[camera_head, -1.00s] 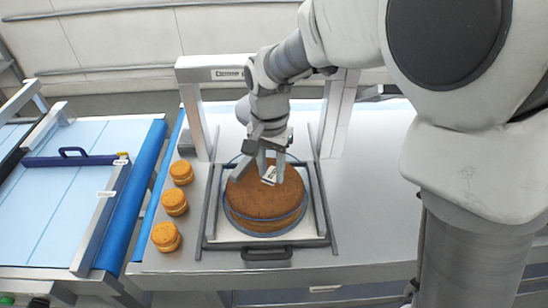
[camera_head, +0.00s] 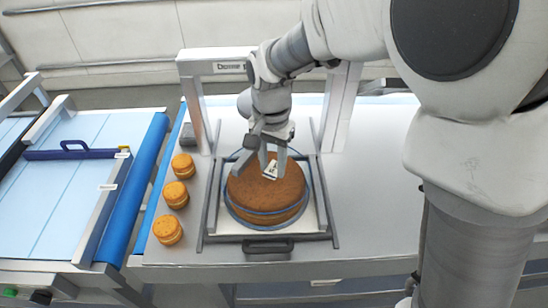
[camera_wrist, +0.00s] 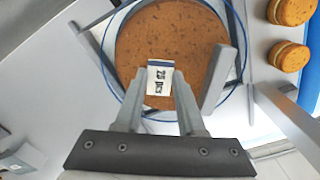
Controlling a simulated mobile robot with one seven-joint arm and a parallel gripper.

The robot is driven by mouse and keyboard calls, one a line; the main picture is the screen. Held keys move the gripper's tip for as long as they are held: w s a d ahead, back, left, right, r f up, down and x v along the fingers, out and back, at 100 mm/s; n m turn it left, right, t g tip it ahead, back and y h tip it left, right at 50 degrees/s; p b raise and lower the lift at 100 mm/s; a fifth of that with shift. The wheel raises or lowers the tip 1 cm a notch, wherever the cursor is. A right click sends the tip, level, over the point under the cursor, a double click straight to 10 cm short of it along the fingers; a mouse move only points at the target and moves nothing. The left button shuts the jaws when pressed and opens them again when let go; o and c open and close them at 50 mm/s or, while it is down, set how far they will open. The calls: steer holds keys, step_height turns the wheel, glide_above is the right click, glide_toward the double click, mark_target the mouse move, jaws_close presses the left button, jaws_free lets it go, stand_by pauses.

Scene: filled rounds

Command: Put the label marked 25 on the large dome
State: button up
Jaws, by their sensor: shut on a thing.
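The large dome (camera_head: 262,201) is a broad brown speckled round with a blue ring around it, in the frame on the bench. It also fills the upper middle of the wrist view (camera_wrist: 140,45). My gripper (camera_head: 268,172) is over its top, pointing down. In the wrist view my gripper (camera_wrist: 160,78) is shut on a small white label (camera_wrist: 159,88) with a dark blue band and black print, perhaps 25. The label also shows in the head view (camera_head: 271,169). I cannot tell whether it touches the dome's surface.
Several small orange-brown filled rounds (camera_head: 175,194) stand in a row left of the frame. A grey gantry (camera_head: 196,100) stands behind the dome. A dark handle (camera_head: 267,247) is at the frame's front. A blue-edged conveyor (camera_head: 138,190) lies left. The bench right of the frame is clear.

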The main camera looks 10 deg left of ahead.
steer(key=shift+f, duration=0.3)
steer(key=o, duration=1.3)
steer(key=shift+r+p, duration=2.5)
steer(key=shift+r, duration=1.05)
